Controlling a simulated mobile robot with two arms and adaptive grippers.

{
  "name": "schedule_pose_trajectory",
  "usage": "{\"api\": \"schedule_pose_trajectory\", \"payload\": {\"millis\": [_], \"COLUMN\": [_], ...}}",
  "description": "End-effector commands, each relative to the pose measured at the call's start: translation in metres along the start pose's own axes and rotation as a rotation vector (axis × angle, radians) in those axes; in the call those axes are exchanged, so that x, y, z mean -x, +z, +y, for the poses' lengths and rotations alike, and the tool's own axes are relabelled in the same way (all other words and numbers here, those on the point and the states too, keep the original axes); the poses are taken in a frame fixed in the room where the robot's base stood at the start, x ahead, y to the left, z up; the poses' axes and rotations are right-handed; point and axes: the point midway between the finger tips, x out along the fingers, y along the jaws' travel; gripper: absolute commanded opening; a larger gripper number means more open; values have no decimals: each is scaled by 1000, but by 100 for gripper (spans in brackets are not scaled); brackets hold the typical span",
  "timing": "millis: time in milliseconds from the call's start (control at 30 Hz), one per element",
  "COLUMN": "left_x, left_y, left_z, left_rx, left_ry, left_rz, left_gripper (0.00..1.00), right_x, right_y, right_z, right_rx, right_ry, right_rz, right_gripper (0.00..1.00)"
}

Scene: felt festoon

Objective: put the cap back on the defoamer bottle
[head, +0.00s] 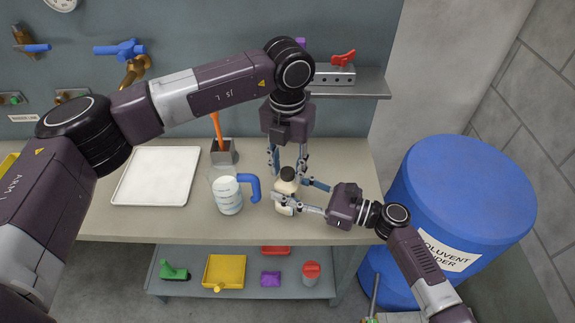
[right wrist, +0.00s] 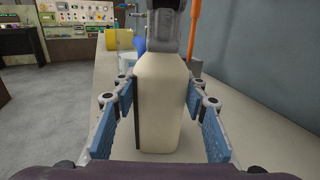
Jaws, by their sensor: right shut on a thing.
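The defoamer bottle (head: 284,188) is cream-coloured and stands upright on the bench. A dark cap (head: 288,173) sits at its top; whether it is fully seated I cannot tell. My right gripper (head: 293,197) reaches in from the right and is shut on the bottle's body. In the right wrist view the bottle (right wrist: 162,100) stands between the blue pads, with the dark cap (right wrist: 170,28) above it, cut by the top edge. My left gripper (head: 288,168) points down from above, its fingers spread apart on either side of the cap.
A measuring jug (head: 228,196) with a blue handle stands close left of the bottle. A grey holder (head: 223,157) with an orange-handled tool is behind it. A white tray (head: 157,177) lies further left. A blue drum (head: 460,190) stands right of the bench.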

Motion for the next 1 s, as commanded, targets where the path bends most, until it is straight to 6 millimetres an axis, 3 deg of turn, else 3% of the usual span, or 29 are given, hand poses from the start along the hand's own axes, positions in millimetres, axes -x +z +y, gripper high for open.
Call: {"api": "schedule_pose_trajectory", "payload": {"millis": [33,267,467,733,867,900,1000], "left_x": [0,0,0,0,0,0,0], "left_y": [0,0,0,0,0,0,0], "left_z": [0,0,0,1,0,0,0], "left_rx": [0,0,-55,-443,-441,-440,-439], "left_ry": [0,0,0,1,1,1,0], "left_rz": [0,0,0,-1,-1,-1,0], "left_gripper": [24,0,0,0,0,24,35], "right_x": [0,0,0,0,0,0,0], "right_y": [0,0,0,0,0,0,0], "right_z": [0,0,0,0,0,0,0], "right_rx": [0,0,0,0,0,0,0], "right_ry": [0,0,0,0,0,0,0], "right_rz": [1,0,1,1,1,1,1], "right_gripper": [0,0,0,0,0,0,0]}}
